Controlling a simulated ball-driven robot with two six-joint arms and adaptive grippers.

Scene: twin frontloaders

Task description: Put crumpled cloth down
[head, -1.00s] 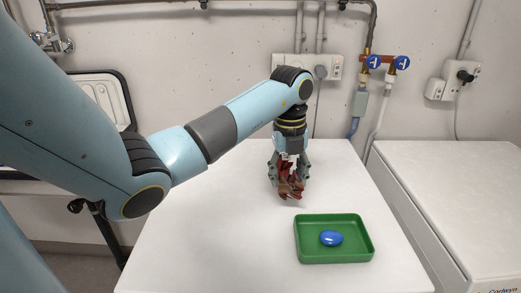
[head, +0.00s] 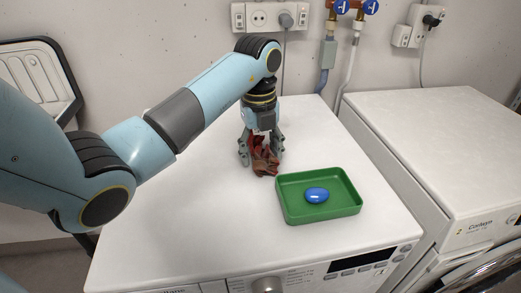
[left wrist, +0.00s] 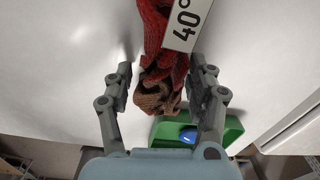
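The crumpled cloth (head: 263,160) is dark red and brown. My left gripper (head: 261,150) points down over the white machine top, with its fingers on both sides of the cloth. The cloth hangs below the fingertips, its lower end close to the white top; I cannot tell if it touches. My right gripper is not in view.
A green tray (head: 283,206) holding a blue oval object (head: 317,195) stands just right of the cloth. The white machine top (head: 170,220) is clear to the left and front. A second white machine (head: 440,140) stands at the right. Sockets and pipes line the back wall.

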